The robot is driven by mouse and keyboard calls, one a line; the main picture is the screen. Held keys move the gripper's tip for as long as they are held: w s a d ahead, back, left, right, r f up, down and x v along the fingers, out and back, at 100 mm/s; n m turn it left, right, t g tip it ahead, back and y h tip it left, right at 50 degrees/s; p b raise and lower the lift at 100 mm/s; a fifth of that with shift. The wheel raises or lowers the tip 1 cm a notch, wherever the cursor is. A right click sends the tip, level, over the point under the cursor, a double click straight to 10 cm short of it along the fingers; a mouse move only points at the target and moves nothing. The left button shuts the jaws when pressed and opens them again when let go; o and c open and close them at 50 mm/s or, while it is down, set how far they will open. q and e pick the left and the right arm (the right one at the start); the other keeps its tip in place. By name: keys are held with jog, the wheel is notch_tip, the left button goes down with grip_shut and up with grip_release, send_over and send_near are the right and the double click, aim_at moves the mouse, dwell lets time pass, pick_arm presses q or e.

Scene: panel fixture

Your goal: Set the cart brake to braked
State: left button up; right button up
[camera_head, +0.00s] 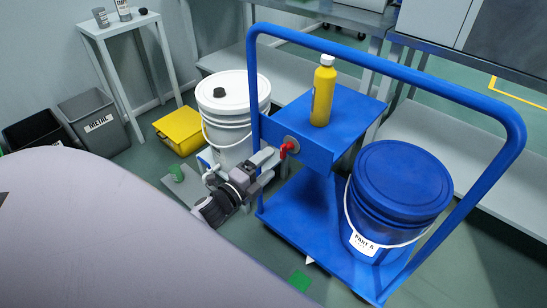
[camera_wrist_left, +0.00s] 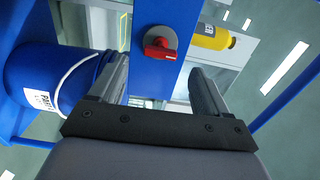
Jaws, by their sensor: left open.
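The blue cart (camera_head: 303,222) stands in the middle of the head view. Its brake is a red handle (camera_head: 288,148) on a round grey plate, on the face of the cart's blue upper box. In the left wrist view the red handle (camera_wrist_left: 158,49) lies roughly level across the plate, beyond the fingertips. My left gripper (camera_head: 268,166) is open and empty, close in front of the handle and a little below it in the head view. It also shows in the left wrist view (camera_wrist_left: 158,80), with its two fingers apart. I cannot tell any contact. My right gripper is not in view.
A yellow bottle (camera_head: 323,90) stands on the cart's box. A blue bucket (camera_head: 398,195) sits on the cart's deck. A white bucket (camera_head: 230,110) stands left of the cart, near a yellow bin (camera_head: 180,130). The blue push rail (camera_head: 400,72) arches over the cart.

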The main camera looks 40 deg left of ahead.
pick_arm(q)
jog(key=shift+s+a, duration=0.1)
jog(key=shift+s, duration=1.05)
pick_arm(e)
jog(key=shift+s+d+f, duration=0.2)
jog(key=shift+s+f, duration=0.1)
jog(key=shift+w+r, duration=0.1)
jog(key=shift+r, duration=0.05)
pick_arm(q)
jog(key=s+d+f+n+g+h+p, duration=0.3)
jog(key=s+d+n+g, duration=0.5)
jog(key=s+d+n, duration=0.85)
notch_tip(320, 180, up, 13)
jog(key=a+y+p, duration=0.1)
jog(key=y+p, duration=0.1)
jog(key=p, duration=1.4)
jog(key=shift+s+a+r, duration=0.15)
jog(key=shift+s+a, duration=0.1)
jog(key=shift+s, duration=0.1)
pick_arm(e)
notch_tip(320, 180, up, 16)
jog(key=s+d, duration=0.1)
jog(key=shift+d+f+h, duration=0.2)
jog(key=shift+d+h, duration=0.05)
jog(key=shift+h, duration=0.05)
